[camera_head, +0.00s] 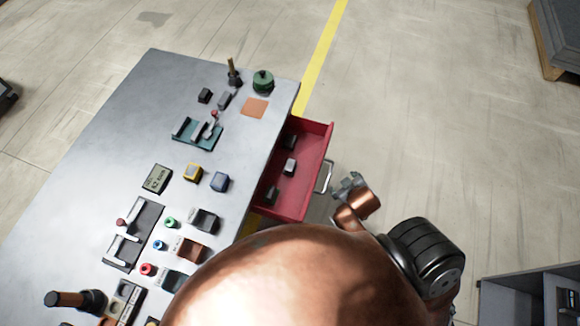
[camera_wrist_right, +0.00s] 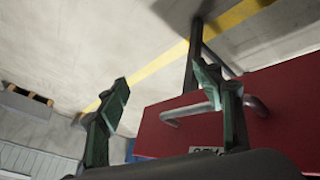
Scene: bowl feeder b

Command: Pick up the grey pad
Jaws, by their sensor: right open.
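My left gripper is not in view.
Floor right of the drawer is clear.

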